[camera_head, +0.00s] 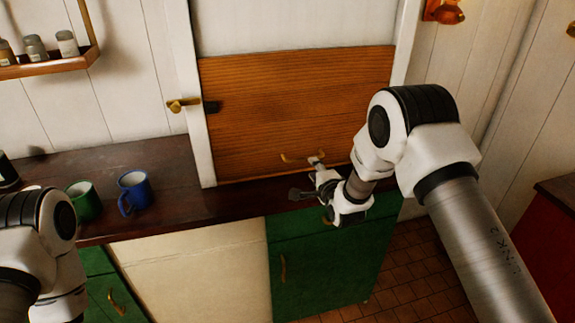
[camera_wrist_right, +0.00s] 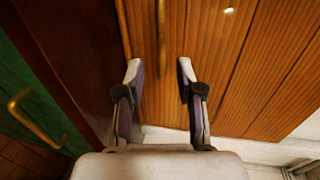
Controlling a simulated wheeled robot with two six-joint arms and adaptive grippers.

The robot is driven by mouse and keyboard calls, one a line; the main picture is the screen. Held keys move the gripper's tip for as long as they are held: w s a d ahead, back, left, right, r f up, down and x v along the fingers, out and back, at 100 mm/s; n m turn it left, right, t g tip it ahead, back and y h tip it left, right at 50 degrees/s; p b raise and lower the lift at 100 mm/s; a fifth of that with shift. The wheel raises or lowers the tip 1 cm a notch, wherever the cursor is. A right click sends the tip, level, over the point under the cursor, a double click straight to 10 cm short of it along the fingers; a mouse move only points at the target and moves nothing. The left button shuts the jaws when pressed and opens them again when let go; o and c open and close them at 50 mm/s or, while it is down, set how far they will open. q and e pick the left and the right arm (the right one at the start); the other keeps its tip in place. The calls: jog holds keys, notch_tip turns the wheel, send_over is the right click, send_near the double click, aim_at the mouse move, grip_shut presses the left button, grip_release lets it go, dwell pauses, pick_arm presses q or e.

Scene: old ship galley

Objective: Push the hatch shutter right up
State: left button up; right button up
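The hatch shutter (camera_head: 290,100) is a brown wooden panel in a white frame, with its lower edge down close to the dark counter. A brass bar handle (camera_head: 292,158) is near its bottom. My right gripper (camera_head: 305,177) is open, close in front of the handle. In the right wrist view the shutter (camera_wrist_right: 225,70) fills the middle and right, and the handle (camera_wrist_right: 162,45) appears lined up with the gap between the spread fingers of the gripper (camera_wrist_right: 159,70). I cannot tell whether they touch. My left arm shows at lower left; its gripper is out of view.
A green mug (camera_head: 84,200) and a blue mug (camera_head: 135,191) stand on the counter (camera_head: 165,160) at left. A brass catch (camera_head: 184,104) sits on the left frame post. Green cupboards (camera_head: 320,262) are below. A jar shelf (camera_head: 48,68) hangs upper left.

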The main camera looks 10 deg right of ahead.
aim_at(306, 159)
jog(key=w, duration=0.2)
jog(key=w+f+p, duration=0.1)
jog(key=w, duration=0.5)
jog(key=shift+a+f+p, duration=0.1)
jog(key=shift+f+p, duration=0.15)
jog(key=shift+p, duration=0.05)
grip_shut()
